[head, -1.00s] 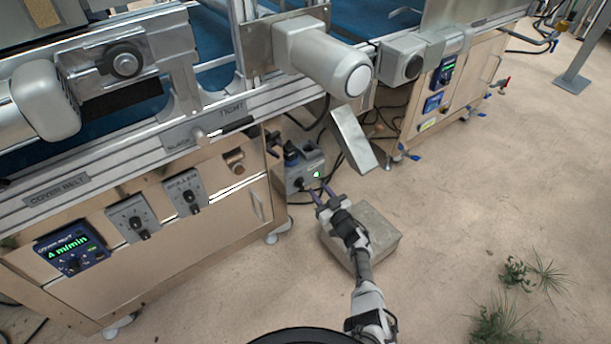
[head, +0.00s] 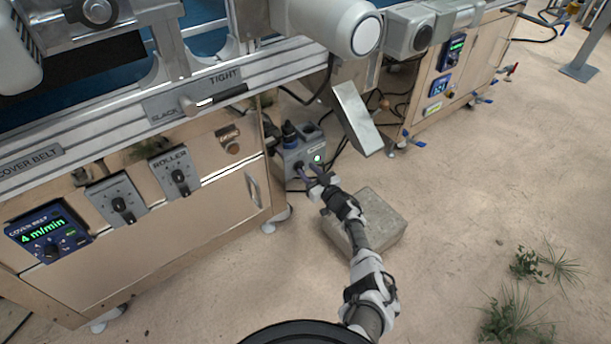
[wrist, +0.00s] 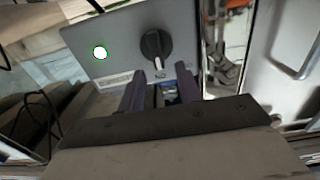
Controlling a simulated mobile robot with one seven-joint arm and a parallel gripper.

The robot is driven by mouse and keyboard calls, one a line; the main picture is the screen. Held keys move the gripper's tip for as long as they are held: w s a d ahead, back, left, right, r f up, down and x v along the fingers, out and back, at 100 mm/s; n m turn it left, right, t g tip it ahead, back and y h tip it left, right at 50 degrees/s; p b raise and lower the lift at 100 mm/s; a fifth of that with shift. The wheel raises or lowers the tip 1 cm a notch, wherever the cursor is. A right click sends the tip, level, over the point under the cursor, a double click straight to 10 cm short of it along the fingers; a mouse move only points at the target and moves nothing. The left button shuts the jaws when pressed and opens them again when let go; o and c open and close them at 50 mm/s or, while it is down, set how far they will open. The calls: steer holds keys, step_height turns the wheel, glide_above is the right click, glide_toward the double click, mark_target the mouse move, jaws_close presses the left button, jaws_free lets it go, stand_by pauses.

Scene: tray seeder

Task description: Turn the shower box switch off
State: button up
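The shower box (head: 291,158) is a small grey box low down beside the machine's wooden cabinet. In the wrist view its grey front panel (wrist: 118,50) shows a green-ringed lit lamp (wrist: 100,53) and a black rotary switch (wrist: 155,45) with a pale pointer directed down towards my gripper. The lamp also glows in the head view (head: 317,158). My gripper (wrist: 164,84) has its two purple-grey fingers apart with nothing between them. It is just short of the switch, which lies ahead of the gap. In the head view, my gripper (head: 308,174) is at the box's front.
A grey concrete block (head: 378,222) lies on the floor below my arm. A slanted metal chute (head: 357,118) hangs to the right of the box. The cabinet (head: 170,225) with its knobs stands to the left. Open floor and weeds (head: 515,320) lie to the right.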

steer(key=shift+b+x, duration=0.5)
steer(key=shift+x, duration=0.5)
steer(key=shift+c, duration=0.3)
jaws_close()
